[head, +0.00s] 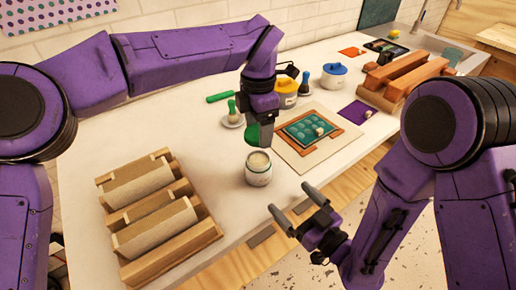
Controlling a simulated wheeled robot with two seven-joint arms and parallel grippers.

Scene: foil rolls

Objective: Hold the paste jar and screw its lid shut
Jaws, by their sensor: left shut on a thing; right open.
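The paste jar (258,171) stands upright and open on the white table near its front edge, with pale paste showing at its mouth. My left gripper (261,122) points down above the jar, shut on a green lid (253,134). The lid is apart from the jar, above and behind its mouth in the picture; the fingers partly hide it. My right gripper (296,206) is open and empty, in front and to the right of the jar, by the table's front edge. Its fingers point toward the jar without touching it.
A wooden rack with rolls (155,205) stands left of the jar. A framed green plate on a board (309,130) lies to the right. A second rack (405,75) is at far right.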

